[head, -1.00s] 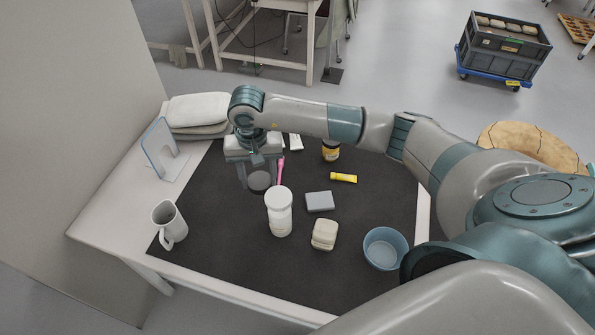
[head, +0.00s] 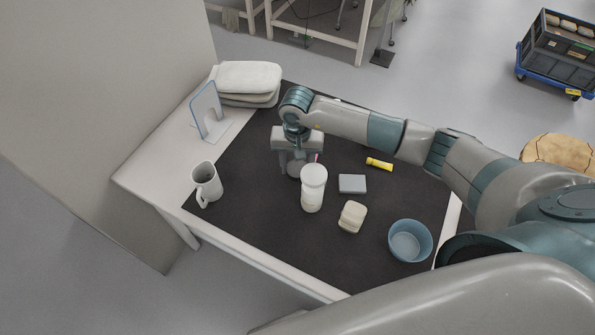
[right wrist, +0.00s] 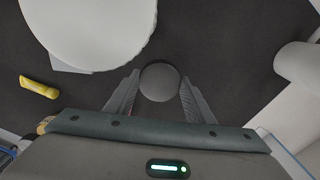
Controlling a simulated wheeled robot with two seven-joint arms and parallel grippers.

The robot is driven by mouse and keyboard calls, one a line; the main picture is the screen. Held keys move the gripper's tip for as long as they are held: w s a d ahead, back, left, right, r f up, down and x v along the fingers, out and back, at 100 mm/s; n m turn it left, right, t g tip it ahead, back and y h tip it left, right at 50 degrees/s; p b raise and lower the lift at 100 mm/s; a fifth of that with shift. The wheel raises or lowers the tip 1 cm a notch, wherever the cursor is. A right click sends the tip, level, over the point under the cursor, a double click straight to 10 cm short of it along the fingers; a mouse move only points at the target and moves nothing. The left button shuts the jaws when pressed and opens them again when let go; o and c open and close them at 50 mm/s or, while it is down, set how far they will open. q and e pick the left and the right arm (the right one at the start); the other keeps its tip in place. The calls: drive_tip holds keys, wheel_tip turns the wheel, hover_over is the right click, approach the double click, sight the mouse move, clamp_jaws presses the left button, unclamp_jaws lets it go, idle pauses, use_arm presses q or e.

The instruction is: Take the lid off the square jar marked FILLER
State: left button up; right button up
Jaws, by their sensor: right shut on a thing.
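A cream, rounded-square jar (head: 352,217) stands on the dark mat, right of a tall white jar (head: 312,195). I cannot read any marking on it. My right gripper (head: 296,168) is behind and left of the tall white jar, away from the cream jar. It is shut on a dark grey round piece (right wrist: 160,82), which sits between its fingers in the right wrist view. The tall jar's white round top (right wrist: 90,25) fills the upper left of that view. My left gripper is not in view.
A grey block (head: 352,184), a yellow tube (head: 379,164) and a blue bowl (head: 410,241) lie to the right. A grey pitcher (head: 207,185) stands at the left. A stand (head: 208,112) and folded cloths (head: 248,82) are behind. The front mat (head: 290,248) is clear.

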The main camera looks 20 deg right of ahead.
sight(297, 169)
wheel_tip(297, 169, down, 3)
drive_tip(key=shift+s+r+p, duration=0.1)
drive_tip(key=shift+p, duration=0.45)
drive_tip(key=shift+f, duration=0.3)
drive_tip(key=shift+f, duration=0.1)
drive_tip(key=shift+f+b, duration=0.1)
drive_tip(key=shift+b, duration=0.2)
drive_tip(key=o, duration=1.2)
drive_tip(key=shift+c, duration=0.2)
